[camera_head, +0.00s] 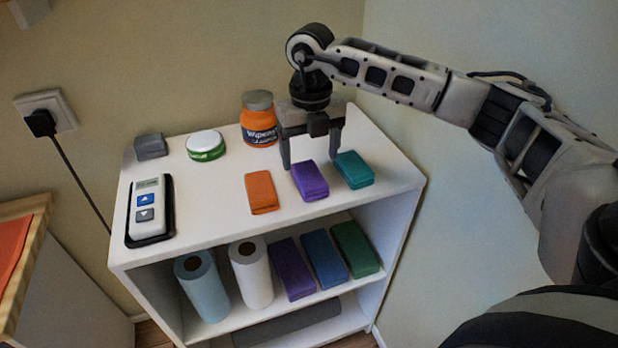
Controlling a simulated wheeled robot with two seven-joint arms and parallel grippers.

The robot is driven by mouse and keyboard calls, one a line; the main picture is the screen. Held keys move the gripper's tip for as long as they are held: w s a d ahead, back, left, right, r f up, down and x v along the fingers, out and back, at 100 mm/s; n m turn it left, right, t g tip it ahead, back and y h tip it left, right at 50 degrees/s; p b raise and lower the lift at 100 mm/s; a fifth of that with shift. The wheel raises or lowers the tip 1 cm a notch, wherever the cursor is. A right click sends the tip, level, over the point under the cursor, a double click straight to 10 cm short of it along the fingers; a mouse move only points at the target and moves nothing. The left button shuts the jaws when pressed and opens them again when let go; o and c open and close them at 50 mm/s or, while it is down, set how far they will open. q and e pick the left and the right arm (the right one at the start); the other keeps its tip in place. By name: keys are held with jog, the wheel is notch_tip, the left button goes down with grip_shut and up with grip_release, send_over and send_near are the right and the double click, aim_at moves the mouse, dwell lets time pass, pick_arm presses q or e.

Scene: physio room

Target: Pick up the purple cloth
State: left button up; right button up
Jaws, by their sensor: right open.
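A folded purple cloth (310,181) lies on the top of the white shelf unit (225,222), between an orange cloth (261,192) on its left and a teal cloth (354,170) on its right. My right gripper (313,163) points down over the purple cloth with its fingers apart, one on each side of it. The gripper holds nothing. I cannot tell exactly how high the fingertips are above the shelf top. Another purple cloth or folded towel (291,268) lies on the shelf below. My left gripper is not in view.
A green-and-white jar (206,146), a grey block (150,146) and a remote-like device (148,208) are farther left. Paper rolls (251,272) and folded towels fill the lower shelf. A wall is close on the right.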

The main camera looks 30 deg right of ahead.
aim_at(310, 175)
jog(key=f, duration=0.5)
jog(key=shift+s+a+p, duration=0.15)
jog(key=shift+a+p, duration=0.05)
jog(key=shift+p, duration=0.2)
jog(key=c, duration=1.1)
jog(key=shift+o, duration=0.2)
jog(key=shift+r, duration=0.65)
jog(key=s+a+r+b, duration=0.2)
jog(key=s+a+r, duration=0.4)
jog(key=a+r, duration=0.5)
jog(key=shift+a+r, duration=0.35)
jog(key=shift+a, duration=0.45)
